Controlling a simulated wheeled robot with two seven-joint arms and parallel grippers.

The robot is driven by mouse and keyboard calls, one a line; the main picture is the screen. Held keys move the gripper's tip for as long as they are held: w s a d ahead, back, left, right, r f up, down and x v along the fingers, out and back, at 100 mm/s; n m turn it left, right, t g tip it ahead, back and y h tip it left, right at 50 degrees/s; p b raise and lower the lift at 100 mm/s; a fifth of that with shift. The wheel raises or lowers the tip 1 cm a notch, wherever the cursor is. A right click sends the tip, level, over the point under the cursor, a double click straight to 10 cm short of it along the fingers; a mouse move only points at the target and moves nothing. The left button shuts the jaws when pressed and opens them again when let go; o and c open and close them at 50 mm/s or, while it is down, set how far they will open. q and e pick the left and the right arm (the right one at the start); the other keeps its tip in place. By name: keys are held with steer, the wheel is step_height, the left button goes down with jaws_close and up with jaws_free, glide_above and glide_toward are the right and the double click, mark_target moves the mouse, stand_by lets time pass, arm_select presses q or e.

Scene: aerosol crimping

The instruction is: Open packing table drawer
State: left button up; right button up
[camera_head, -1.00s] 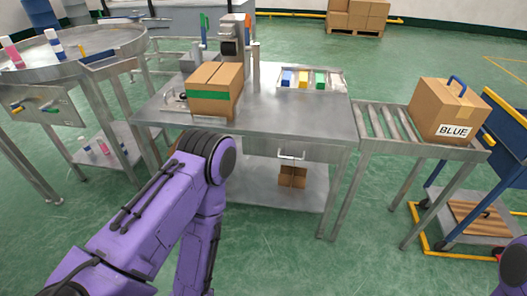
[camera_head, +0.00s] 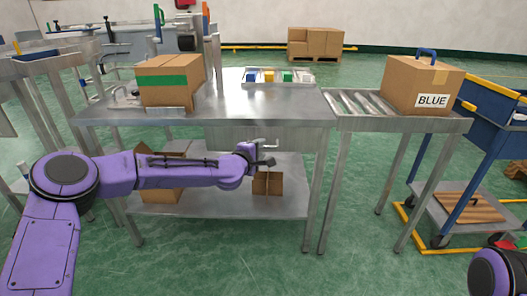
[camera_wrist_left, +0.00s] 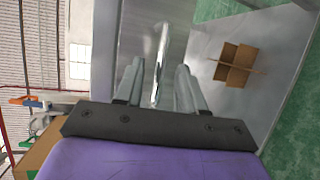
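The packing table (camera_head: 250,103) stands ahead with a grey drawer front (camera_head: 235,137) under its top. Its metal handle (camera_head: 277,144) is partly hidden by my left gripper (camera_head: 268,157), which is at the drawer front. In the left wrist view the handle bar (camera_wrist_left: 162,55) lies between the two fingers of my left gripper (camera_wrist_left: 161,68). The fingers are apart, with gaps showing beside the bar. The drawer looks closed. My right gripper is out of view; only a purple arm part shows at bottom right.
A green-taped box (camera_head: 170,82) and a tray of coloured blocks (camera_head: 280,77) are on the table. Small cartons (camera_head: 267,183) sit on the lower shelf (camera_head: 225,205). A roller conveyor (camera_head: 360,106) with a BLUE box (camera_head: 420,84) adjoins on the right. Green floor in front is free.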

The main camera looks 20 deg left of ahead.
mark_target(264, 146)
arm_select(q)
steer(key=shift+x, duration=1.65)
jaws_close()
steer(key=shift+s+d, duration=0.1)
